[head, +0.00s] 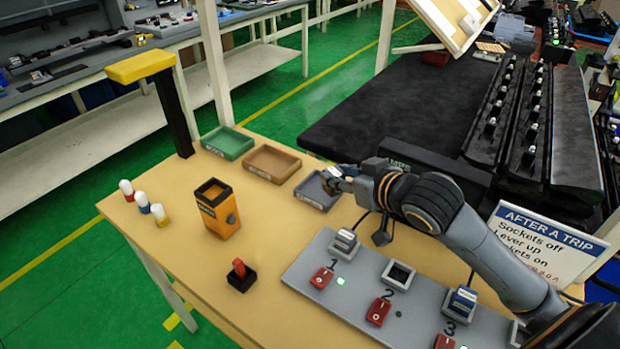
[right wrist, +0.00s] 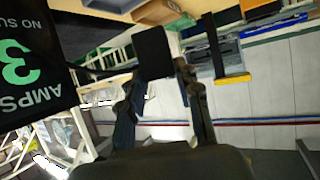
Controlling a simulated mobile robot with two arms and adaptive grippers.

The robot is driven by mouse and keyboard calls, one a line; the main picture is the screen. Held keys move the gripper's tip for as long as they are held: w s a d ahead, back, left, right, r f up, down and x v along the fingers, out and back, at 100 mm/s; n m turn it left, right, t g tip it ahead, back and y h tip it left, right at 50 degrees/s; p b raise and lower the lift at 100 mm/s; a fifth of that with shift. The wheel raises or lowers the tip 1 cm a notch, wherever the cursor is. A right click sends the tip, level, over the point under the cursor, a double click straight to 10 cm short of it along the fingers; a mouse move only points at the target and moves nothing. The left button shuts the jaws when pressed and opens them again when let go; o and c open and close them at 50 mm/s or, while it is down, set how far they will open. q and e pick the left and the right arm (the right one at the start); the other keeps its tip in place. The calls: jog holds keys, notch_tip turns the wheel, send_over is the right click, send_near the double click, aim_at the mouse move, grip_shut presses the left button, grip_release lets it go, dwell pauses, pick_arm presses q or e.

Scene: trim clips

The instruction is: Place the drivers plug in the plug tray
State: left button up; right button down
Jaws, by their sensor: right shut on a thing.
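My right gripper (head: 338,178) is over the grey tray (head: 303,192) at the back edge of the table. In the right wrist view its fingers (right wrist: 162,88) are shut on a dark block-shaped plug (right wrist: 152,50). In the head view the gripper mostly hides this plug. I cannot tell whether it touches the tray. On the grey socket board (head: 310,262), socket 2 (head: 398,273) is empty. Plugs sit in socket 1 (head: 345,241) and socket 3 (head: 461,302). The tray labels are too small to read. My left gripper is not in view.
A green tray (head: 227,142) and a brown tray (head: 272,163) stand left of the grey one. A black meter (right wrist: 30,65) is close to the gripper. An orange box (head: 217,208), a red switch (head: 240,270) and several small bottles (head: 143,203) stand on the left.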

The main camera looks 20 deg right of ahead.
jog(key=w, duration=0.1)
jog(key=w+d+f, duration=0.1)
jog(key=shift+w, duration=0.35)
jog(key=w+d+f, duration=0.1)
jog(key=w+f, duration=0.1)
jog(key=w, duration=0.1)
jog(key=w+d+f+p, duration=0.1)
jog(key=w+f, duration=0.2)
jog(key=w+d+f+p, duration=0.1)
jog(key=w+f, duration=0.2)
jog(key=shift+w, duration=0.4)
jog(key=shift+w+f, duration=0.2)
jog(key=shift+f, duration=0.1)
notch_tip(320, 180, down, 2)
jog(key=shift+f+p, duration=0.2)
jog(key=shift+p, duration=0.3)
jog(key=shift+f, duration=0.45)
jog(key=c, duration=1.2)
grip_release()
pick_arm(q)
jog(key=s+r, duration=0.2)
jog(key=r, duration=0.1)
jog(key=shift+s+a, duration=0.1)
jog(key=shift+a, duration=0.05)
